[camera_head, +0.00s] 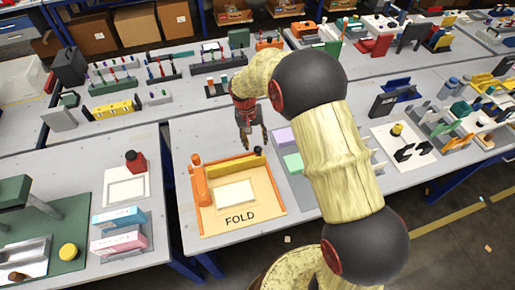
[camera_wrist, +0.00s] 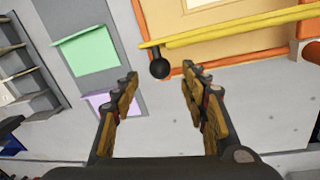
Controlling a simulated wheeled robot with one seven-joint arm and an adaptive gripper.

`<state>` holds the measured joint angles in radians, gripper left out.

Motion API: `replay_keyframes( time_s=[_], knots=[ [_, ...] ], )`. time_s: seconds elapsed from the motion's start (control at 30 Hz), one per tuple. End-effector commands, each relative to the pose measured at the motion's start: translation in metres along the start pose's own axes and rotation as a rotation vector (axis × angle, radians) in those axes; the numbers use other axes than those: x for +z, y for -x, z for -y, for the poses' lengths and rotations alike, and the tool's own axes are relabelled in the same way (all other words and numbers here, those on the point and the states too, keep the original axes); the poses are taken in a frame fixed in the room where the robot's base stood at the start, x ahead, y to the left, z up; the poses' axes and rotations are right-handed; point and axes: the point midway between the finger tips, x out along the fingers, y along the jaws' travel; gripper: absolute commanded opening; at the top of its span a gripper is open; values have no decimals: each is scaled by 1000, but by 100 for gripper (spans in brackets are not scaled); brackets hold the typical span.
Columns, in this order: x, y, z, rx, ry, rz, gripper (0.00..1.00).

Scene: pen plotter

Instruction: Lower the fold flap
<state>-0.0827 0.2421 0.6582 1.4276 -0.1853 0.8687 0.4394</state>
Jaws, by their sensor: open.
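The FOLD station is a tan board (camera_head: 265,196) with an orange rim and a white sheet (camera_head: 235,194) on it. Its fold flap is a yellow strip (camera_head: 228,168) along the back edge, seen nearly edge-on in the wrist view (camera_wrist: 235,30), so it looks raised. A black knob (camera_head: 258,151) sits at the flap's right end; it also shows in the wrist view (camera_wrist: 160,69). My gripper (camera_head: 251,139) is open and empty behind the station's back right corner. In the wrist view, the knob appears between my fingertips (camera_wrist: 160,82), just beyond them; contact is not visible.
An orange post (camera_head: 199,182) stands at the station's left side. Lilac (camera_head: 283,137) and green (camera_head: 293,162) pads lie on a grey plate to the right. The grey table (camera_head: 200,140) is clear behind the station. My arm hides part of the right side.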

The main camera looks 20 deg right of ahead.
Motion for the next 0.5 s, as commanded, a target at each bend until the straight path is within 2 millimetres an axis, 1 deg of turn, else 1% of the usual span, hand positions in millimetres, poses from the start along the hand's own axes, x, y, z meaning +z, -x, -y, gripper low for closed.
replay_keyframes(
  time_s=[0.03, 0.2, 0.33, 0.5],
  knots=[
    [1, -11, 0, 1, 0, 3, 44],
    [0, -34, 0, 0, 0, 2, 44],
    [0, -45, 0, 0, 0, 0, 44],
    [0, -50, 0, -1, 0, 0, 44]
  ],
)
